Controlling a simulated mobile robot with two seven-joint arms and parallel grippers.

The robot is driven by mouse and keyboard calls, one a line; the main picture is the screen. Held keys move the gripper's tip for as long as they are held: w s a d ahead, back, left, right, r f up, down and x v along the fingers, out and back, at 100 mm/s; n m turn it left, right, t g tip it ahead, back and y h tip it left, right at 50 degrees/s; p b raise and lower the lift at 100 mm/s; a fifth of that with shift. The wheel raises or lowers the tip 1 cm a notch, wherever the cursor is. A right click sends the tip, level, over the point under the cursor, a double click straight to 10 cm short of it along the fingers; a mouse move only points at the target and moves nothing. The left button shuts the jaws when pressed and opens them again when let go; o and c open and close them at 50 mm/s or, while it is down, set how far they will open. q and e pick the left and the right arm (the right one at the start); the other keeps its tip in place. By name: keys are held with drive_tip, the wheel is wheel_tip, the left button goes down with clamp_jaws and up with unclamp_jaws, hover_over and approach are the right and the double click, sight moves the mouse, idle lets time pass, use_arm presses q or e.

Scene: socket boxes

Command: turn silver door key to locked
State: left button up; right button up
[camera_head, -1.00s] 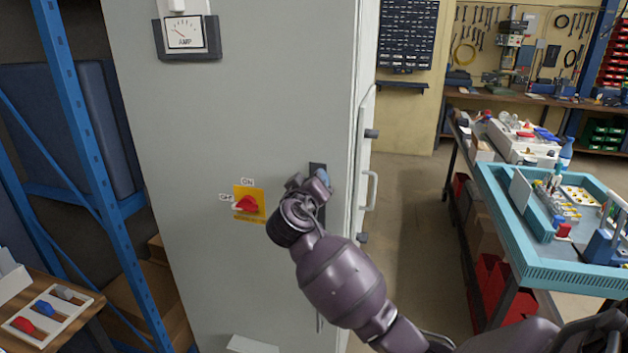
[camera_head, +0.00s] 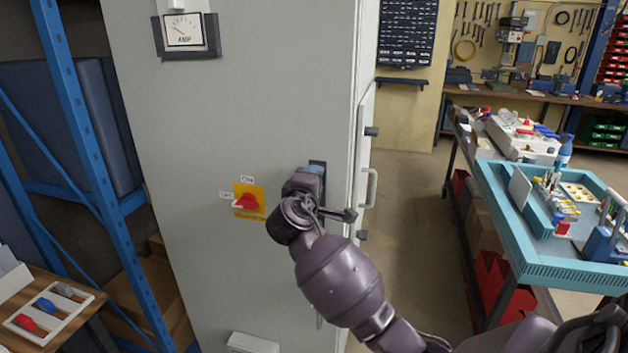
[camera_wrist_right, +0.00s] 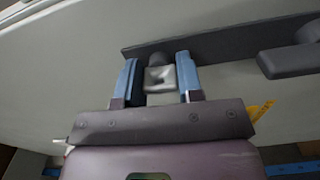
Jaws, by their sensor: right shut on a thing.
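My right gripper (camera_head: 306,178) is at the dark lock plate on the front of the grey cabinet door (camera_head: 250,100). In the right wrist view, the blue-padded fingers of this gripper (camera_wrist_right: 159,80) stand on both sides of the silver key (camera_wrist_right: 152,82) and are shut on it. The key sits against the dark lock plate (camera_wrist_right: 215,40). In the head view the gripper hides the key. The dark door handle (camera_wrist_right: 287,62) lies on the plate to the right of the key. My left gripper is not in view.
A red rotary switch (camera_head: 247,202) on a yellow plate is left of the gripper. An amp meter (camera_head: 184,30) is high on the cabinet. A blue shelf rack (camera_head: 80,110) stands left. A teal tray (camera_head: 560,265) is on a bench at right, with clear floor between.

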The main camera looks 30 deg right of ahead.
drive_tip(key=shift+n, duration=0.5)
drive_tip(key=o, duration=0.9)
drive_tip(key=shift+o, duration=0.2)
drive_tip(key=b+v, duration=0.2)
drive_tip(key=v, duration=0.8)
drive_tip(key=shift+s+a, duration=0.25)
drive_tip(key=shift+s, duration=0.05)
